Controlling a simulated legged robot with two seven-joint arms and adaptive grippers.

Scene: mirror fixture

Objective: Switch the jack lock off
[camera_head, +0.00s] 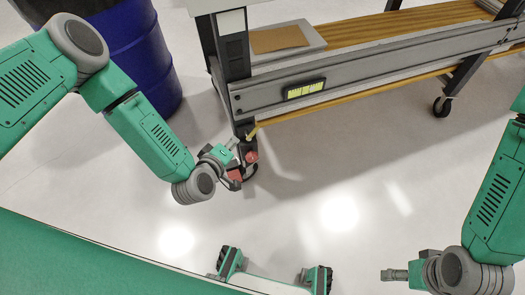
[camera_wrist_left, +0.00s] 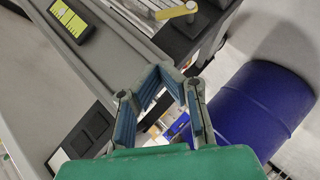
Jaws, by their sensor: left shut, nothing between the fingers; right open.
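In the head view, a small yellow lever (camera_head: 252,132) sticks out at the lower end of the fixture's corner leg, above a red and black caster part (camera_head: 250,158). I take the lever to be the jack lock. A pale yellow lever also shows at the top of the left wrist view (camera_wrist_left: 178,11). My left gripper (camera_head: 236,144) is beside the leg, just left of the lever. In the left wrist view its fingers (camera_wrist_left: 165,76) are closed together with nothing between them, below and apart from the lever. My right gripper (camera_head: 387,275) is open and empty, low at the right.
The fixture's grey side beam (camera_head: 375,82) runs to the upper right and carries a yellow-marked black panel (camera_head: 304,89). A blue barrel (camera_head: 125,50) stands left of the leg. Another caster (camera_head: 441,107) is at the right. The floor (camera_head: 350,175) in front is clear.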

